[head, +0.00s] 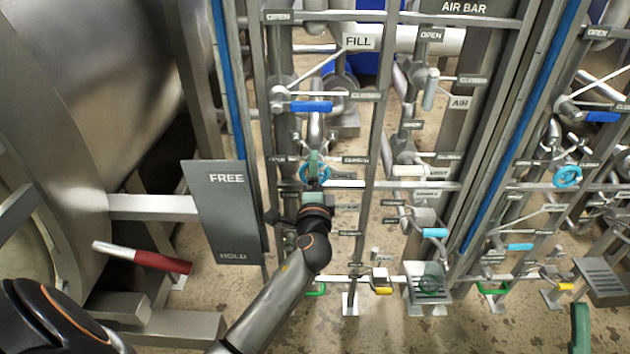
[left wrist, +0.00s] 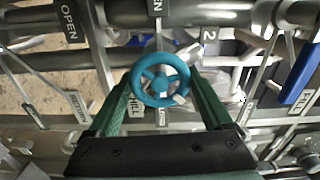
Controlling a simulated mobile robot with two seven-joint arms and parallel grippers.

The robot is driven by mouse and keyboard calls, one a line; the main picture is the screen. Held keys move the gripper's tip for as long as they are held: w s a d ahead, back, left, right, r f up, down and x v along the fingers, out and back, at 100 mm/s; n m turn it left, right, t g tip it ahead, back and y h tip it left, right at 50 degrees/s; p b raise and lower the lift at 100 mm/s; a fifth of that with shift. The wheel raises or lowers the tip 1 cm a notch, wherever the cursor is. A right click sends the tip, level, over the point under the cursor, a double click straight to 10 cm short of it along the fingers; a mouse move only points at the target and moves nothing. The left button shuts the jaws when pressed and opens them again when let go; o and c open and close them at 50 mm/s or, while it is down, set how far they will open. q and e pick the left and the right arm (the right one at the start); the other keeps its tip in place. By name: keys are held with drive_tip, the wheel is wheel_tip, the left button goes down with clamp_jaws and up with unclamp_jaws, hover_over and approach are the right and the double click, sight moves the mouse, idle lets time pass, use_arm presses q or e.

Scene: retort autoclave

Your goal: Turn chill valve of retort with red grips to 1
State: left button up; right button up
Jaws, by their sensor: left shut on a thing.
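The chill valve is a blue handwheel (head: 314,173) on the pipe rack in front of me, and it fills the middle of the left wrist view (left wrist: 160,79). A white tab (left wrist: 180,99) shows at its lower right in that view. My left gripper (head: 314,160) has its green fingers (left wrist: 160,90) on either side of the wheel and is shut on it. A CHILL label is partly hidden behind the wheel. A small plate marked 2 (left wrist: 208,35) stands beyond it. A red-gripped bar (head: 162,262) is at the left. A green finger, seemingly of my right gripper (head: 580,328), shows at lower right.
A grey FREE/HOLD plate (head: 226,212) stands close left of my left arm. A blue-handled FILL lever (head: 311,107) sits above the wheel. Other levers crowd the rack to the right. Another blue wheel (head: 567,176) is on the neighbouring rack.

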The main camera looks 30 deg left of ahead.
use_arm(q)
drive_tip(key=shift+n+b, duration=0.55)
drive_tip(key=shift+n, duration=0.55)
drive_tip(key=o, duration=1.1)
drive_tip(key=shift+o, duration=0.2)
drive_tip(key=shift+s, duration=0.1)
